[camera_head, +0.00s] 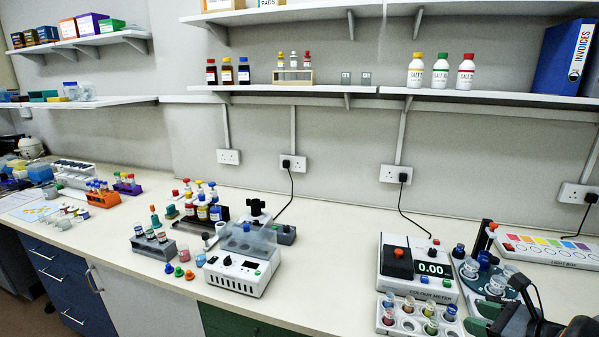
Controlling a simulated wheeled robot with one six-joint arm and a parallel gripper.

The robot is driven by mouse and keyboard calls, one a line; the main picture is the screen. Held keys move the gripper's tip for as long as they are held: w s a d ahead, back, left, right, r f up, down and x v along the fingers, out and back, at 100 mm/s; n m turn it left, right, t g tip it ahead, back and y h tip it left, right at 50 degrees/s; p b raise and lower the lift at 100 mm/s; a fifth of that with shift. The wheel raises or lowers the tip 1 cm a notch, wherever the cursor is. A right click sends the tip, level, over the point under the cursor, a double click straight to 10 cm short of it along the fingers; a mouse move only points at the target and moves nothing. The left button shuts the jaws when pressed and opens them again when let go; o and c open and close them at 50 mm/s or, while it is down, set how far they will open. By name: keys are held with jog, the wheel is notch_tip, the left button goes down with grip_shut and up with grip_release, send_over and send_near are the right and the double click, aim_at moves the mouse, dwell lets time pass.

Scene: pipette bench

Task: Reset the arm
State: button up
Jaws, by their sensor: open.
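My gripper (538,318) shows as dark parts at the bottom right corner, over the right end of the bench and cut off by the picture's edge. It is open, and I see nothing held in it. It is in front of the blue-green round holder (470,268) with cups, and hides part of what stands there. The colour meter (420,266), reading 0.00, stands to its left.
A tray of coloured cups (414,326) sits in front of the meter. A white machine with a clear lid (240,268) stands mid-bench, with vial racks to its left. The worktop (330,262) between the machine and the meter is clear. Shelves (300,92) hang above.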

jog(key=s+a+f+n+g+h, duration=0.1)
jog(key=s+a+f+n+g, duration=0.2)
jog(key=n, duration=0.4)
jog(key=s+a+f+n+g+h, duration=0.1)
jog(key=s+a+f+n+g, duration=0.1)
jog(key=a+n+g, duration=0.4)
jog(key=a+r+n+t+h, duration=0.1)
jog(key=a+r+n+h, duration=0.2)
jog(key=a+n, duration=1.2)
jog(key=shift+r+n+t, duration=0.3)
jog(key=shift+r+n, duration=0.3)
jog(key=shift+w+d, duration=0.1)
jog(key=shift+w, duration=0.05)
